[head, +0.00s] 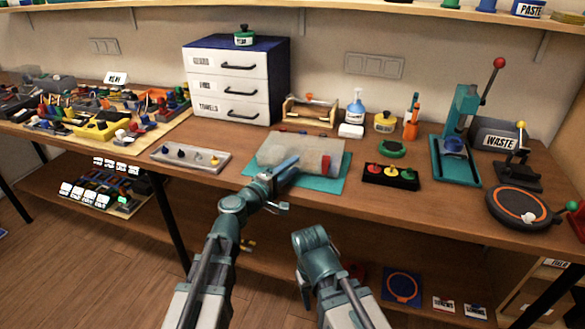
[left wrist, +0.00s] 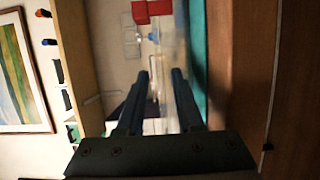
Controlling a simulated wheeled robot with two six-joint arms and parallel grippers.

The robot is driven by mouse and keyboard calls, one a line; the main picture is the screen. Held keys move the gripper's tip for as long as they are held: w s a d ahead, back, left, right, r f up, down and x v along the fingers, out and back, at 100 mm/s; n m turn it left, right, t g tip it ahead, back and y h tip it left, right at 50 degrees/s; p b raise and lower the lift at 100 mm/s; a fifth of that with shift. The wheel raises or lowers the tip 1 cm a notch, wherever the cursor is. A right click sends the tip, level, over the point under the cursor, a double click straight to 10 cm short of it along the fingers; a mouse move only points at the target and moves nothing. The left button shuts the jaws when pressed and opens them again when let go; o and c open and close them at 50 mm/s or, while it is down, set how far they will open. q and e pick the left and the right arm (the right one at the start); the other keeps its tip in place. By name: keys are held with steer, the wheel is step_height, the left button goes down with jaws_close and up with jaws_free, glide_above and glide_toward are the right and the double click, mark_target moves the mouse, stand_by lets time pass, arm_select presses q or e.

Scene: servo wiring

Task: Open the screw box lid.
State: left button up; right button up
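A pale, partly see-through box (head: 312,146) lies on a teal mat (head: 331,184) in the middle of the bench; I take it for the screw box. A red block (head: 325,163) shows at its right side. My left gripper (head: 288,162) is at the box's front side. In the left wrist view its two fingers (left wrist: 160,75) stand apart. A pale, glassy strip (left wrist: 174,45) runs up from between or just beyond them; I cannot tell if they touch it. Red blocks (left wrist: 150,10) show beyond. My right arm is folded low in front of the bench, its gripper out of sight.
A grey tray (head: 191,158) lies left of the mat, a black button box (head: 390,177) right of it. A drawer cabinet (head: 238,80) stands behind left, a teal press (head: 455,148) at right. A round dark turntable (head: 523,207) sits near the right front edge.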

arm_select(q)
jaws_close()
stand_by(1.2)
